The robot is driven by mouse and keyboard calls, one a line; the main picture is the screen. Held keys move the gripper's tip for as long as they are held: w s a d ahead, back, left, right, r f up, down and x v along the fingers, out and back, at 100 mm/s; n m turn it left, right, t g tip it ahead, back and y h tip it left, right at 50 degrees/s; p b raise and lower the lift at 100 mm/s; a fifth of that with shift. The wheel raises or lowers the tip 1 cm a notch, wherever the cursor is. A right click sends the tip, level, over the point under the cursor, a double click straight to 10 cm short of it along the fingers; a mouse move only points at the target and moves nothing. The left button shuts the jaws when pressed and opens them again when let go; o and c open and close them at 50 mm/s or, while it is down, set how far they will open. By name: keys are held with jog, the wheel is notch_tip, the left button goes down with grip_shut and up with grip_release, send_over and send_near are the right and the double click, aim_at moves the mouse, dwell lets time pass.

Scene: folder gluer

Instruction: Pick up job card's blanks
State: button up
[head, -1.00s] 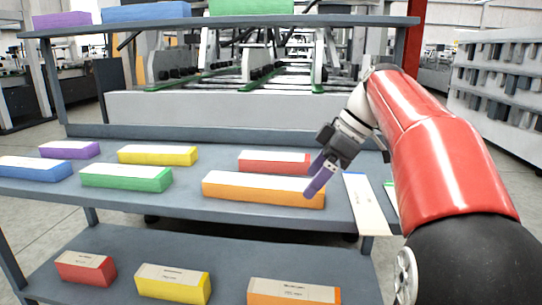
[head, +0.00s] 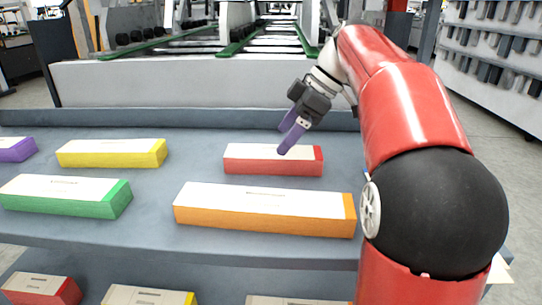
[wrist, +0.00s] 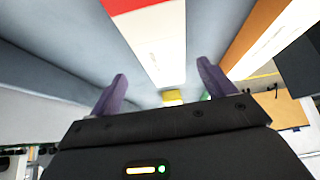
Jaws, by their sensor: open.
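The blanks are long stacks with white tops and coloured sides on the grey shelf. A red stack (head: 273,169) lies behind an orange stack (head: 265,223). A green stack (head: 67,207), a yellow stack (head: 112,160) and a purple stack (head: 16,152) lie to the left. My gripper (head: 283,140), with purple fingers, is open and empty above the red stack. In the wrist view, my fingers (wrist: 162,86) stand apart with the red stack (wrist: 157,40) between and beyond them, and the orange stack (wrist: 262,38) to the right. I cannot identify the job card; my arm hides the shelf's right end.
A lower shelf holds more stacks, red (head: 42,288), yellow (head: 148,295) and orange, partly cut off. A raised ledge (head: 110,120) runs along the back of the shelf. Machinery with green rails (head: 150,48) stands behind. Bare shelf lies between the stacks.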

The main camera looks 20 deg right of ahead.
aim_at(273, 151)
jog(key=x, duration=0.5)
jog(key=shift+s+a+f, duration=0.15)
jog(key=shift+s+f, duration=0.05)
jog(key=shift+f, duration=0.2)
jog(key=c, duration=1.4)
